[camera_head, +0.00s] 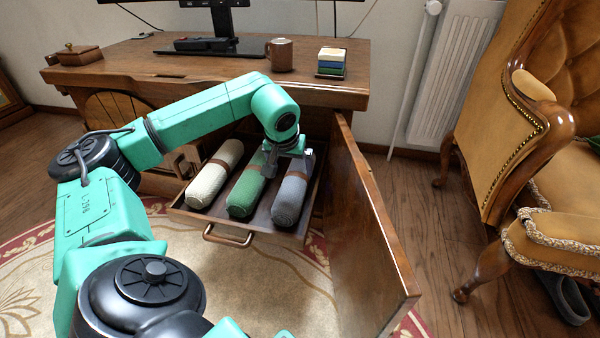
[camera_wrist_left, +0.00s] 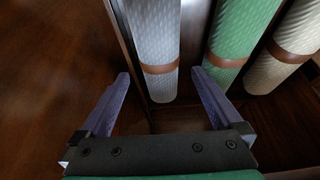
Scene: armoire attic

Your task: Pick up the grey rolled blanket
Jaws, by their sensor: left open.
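The grey rolled blanket (camera_head: 288,204) lies in the open drawer (camera_head: 248,229), at the right end of a row of rolls, with a brown band around it. My left gripper (camera_head: 289,160) is open over its far part. In the left wrist view the grey rolled blanket (camera_wrist_left: 156,32) reaches in between the two spread fingers of the left gripper (camera_wrist_left: 161,76), with a gap on each side. I cannot tell exactly how far the fingertips are above or beside it. My right gripper does not show.
A green roll (camera_head: 243,195) lies beside the grey one, and a cream roll (camera_head: 207,188) is left of it. An open cabinet door (camera_head: 362,235) stands right of the drawer. The desk (camera_head: 345,85) overhangs behind, with a mug (camera_head: 280,54). An armchair (camera_head: 500,130) is at right.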

